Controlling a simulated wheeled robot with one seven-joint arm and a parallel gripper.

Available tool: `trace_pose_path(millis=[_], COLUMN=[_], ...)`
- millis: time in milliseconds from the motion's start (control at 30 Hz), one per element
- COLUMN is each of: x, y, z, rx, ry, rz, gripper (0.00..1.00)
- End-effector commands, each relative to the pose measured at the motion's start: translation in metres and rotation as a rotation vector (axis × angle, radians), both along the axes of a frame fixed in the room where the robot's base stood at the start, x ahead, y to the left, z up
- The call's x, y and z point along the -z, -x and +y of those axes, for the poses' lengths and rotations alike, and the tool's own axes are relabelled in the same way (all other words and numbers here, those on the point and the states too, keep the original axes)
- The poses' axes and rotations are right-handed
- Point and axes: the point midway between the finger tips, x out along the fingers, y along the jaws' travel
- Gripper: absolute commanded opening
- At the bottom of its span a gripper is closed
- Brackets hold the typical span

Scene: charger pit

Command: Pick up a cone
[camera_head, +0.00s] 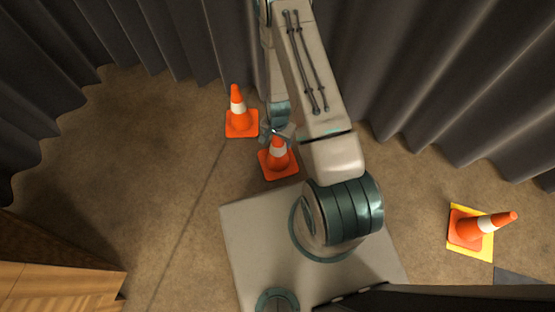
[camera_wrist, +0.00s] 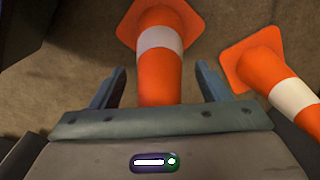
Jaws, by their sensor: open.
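In the head view, an orange cone with a white band (camera_head: 279,160) stands on the floor just in front of my base. My gripper (camera_head: 277,133) is over its top, which is partly hidden. In the wrist view, this cone (camera_wrist: 160,70) lies between the two open fingers of my gripper (camera_wrist: 160,85), with no clear contact. A second cone (camera_head: 239,117) stands close by, behind and to the left. It also shows in the wrist view (camera_wrist: 268,75), outside the right finger. A third cone (camera_head: 474,227) stands at the right on a yellow-edged square.
Dark pleated curtains (camera_head: 440,70) line the back and sides. A wooden piece of furniture (camera_head: 60,270) stands at the lower left. A dark floor patch (camera_head: 515,277) lies beside the yellow square. The brown floor at left (camera_head: 130,150) is clear.

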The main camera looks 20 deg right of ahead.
Motion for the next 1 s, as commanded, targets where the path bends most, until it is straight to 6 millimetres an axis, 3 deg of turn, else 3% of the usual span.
trace_pose_path(millis=[200, 400, 433, 767, 1000], x=[0.0, 0.0, 0.0, -0.005, -0.038], y=[0.0, 0.0, 0.0, -0.001, -0.002], z=[0.0, 0.0, 0.0, 0.0, 0.0], rx=[0.0, 0.0, 0.0, 0.001, 0.002], ry=[0.0, 0.0, 0.0, 0.0, 0.0], rz=[-0.001, -0.001, -0.001, -0.001, -0.003], gripper=[0.67, 0.11, 0.07, 0.07, 0.07])
